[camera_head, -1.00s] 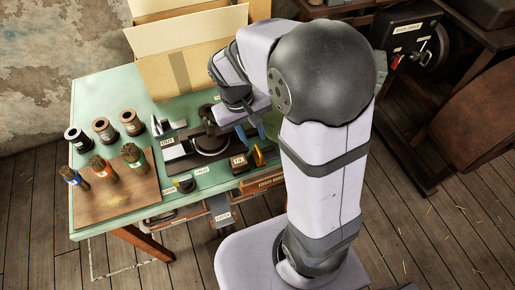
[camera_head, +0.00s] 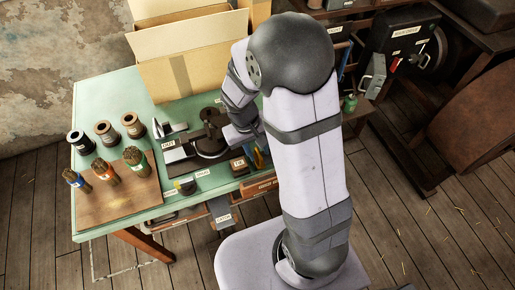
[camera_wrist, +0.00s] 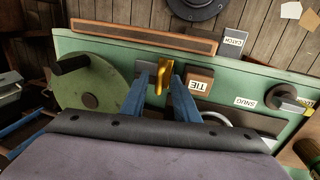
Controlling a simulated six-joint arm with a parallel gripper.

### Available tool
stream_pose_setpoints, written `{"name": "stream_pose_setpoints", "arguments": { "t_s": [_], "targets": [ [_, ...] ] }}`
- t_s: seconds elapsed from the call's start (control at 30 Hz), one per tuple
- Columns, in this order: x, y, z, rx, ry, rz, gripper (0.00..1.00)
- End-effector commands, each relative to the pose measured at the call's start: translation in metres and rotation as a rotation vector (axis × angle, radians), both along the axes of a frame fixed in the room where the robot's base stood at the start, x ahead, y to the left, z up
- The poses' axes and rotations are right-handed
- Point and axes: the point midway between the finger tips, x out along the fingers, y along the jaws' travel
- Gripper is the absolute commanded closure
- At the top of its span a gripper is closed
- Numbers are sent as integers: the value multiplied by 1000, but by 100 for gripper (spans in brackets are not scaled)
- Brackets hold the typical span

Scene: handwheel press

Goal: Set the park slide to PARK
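A small upright yellow piece (camera_wrist: 162,78) stands at the edge of the green bench in the wrist view; I take it for the park slide's handle, but no PARK label is readable. In the head view a bit of yellow (camera_head: 259,158) shows beside the arm. My gripper (camera_wrist: 159,80) has its two blue fingers apart, one on each side of the yellow piece. I cannot tell whether either finger touches it. The gripper is largely hidden behind my arm in the head view. A brown block labelled TIE (camera_wrist: 200,80) sits just right of the fingers.
A green disc with a dark crank knob (camera_wrist: 95,85) is close left of the fingers. A dark knob (camera_wrist: 280,97) lies right, near the SNUG label (camera_wrist: 245,102). An open cardboard box (camera_head: 195,65) stands behind; spools and brushes (camera_head: 105,150) occupy the bench's left.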

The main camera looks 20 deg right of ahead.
Motion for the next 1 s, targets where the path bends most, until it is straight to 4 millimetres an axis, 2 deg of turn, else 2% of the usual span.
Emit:
{"name": "stream_pose_setpoints", "arguments": {
  "t_s": [0.13,0.23,0.27,0.47,0.77,1.0],
  "targets": [
    [0,0,0,0,0,0,74],
    [0,0,0,0,0,0,98],
    [0,0,0,0,0,1,100],
    [0,-2,0,0,1,0,100],
    [0,-37,1,-1,1,0,100],
    [1,-40,1,-3,0,5,100]
  ]
}}
